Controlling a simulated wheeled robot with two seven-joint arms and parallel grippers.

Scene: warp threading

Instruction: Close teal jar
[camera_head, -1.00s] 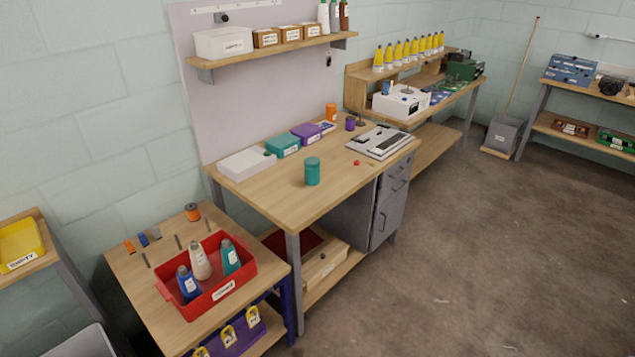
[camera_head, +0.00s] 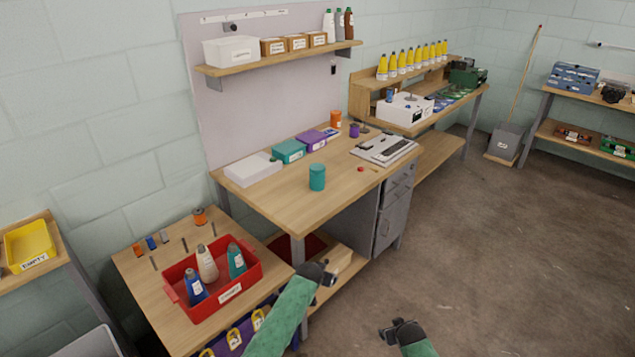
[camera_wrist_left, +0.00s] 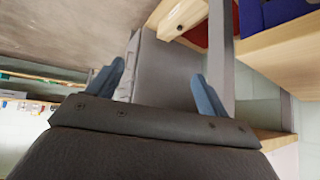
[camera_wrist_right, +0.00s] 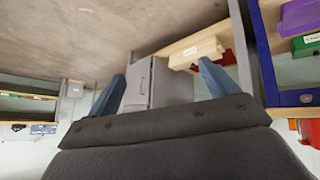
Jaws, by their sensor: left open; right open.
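The teal jar (camera_head: 317,177) stands upright on the wooden workbench, near the middle of its top. I cannot tell from this view whether its top is covered. My left gripper (camera_head: 328,276) is in front of the bench, low and apart from the jar; its two blue fingers (camera_wrist_left: 158,85) are spread and empty in the left wrist view. My right gripper (camera_head: 388,332) is lower and further right, over the floor; its fingers (camera_wrist_right: 163,85) are also spread and empty in the right wrist view. A small red round thing (camera_head: 361,169) lies on the bench right of the jar.
A teal box (camera_head: 290,151), a purple box (camera_head: 311,141) and a white box (camera_head: 252,169) line the bench's back. A red tote (camera_head: 214,309) with bottles stands on the lower table at left.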

